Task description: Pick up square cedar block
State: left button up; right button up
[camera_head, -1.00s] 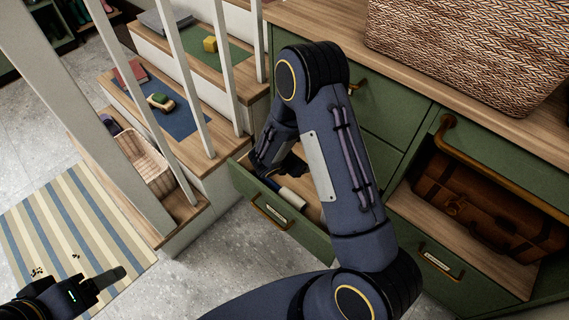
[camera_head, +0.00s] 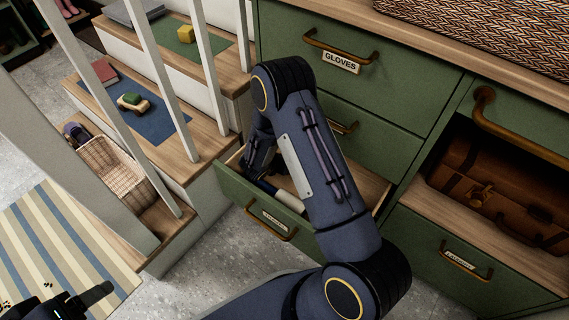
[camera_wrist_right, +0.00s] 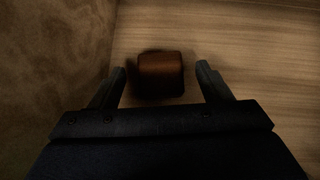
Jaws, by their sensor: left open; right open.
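A small reddish-brown block (camera_wrist_right: 161,75), square with rounded edges, sits on a pale wooden surface in the right wrist view. I take it to be the cedar block. My right gripper (camera_wrist_right: 160,92) is open, its two fingers on either side of the block with gaps between, not gripping it. In the head view my right arm reaches into an open green drawer (camera_head: 240,203); its gripper is mostly hidden there and the block cannot be made out. My left gripper (camera_head: 85,298) is at the lower left, away from the drawer, with nothing seen in it.
A white and blue roll-like item (camera_head: 281,196) lies in the drawer near my right arm. A stair with white balusters (camera_head: 205,80) stands left of it. A brown suitcase (camera_head: 490,185) sits in the cubby at right. Striped rug (camera_head: 65,240) at lower left.

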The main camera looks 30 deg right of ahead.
jog(key=shift+x, duration=1.1)
jog(key=c, duration=1.1)
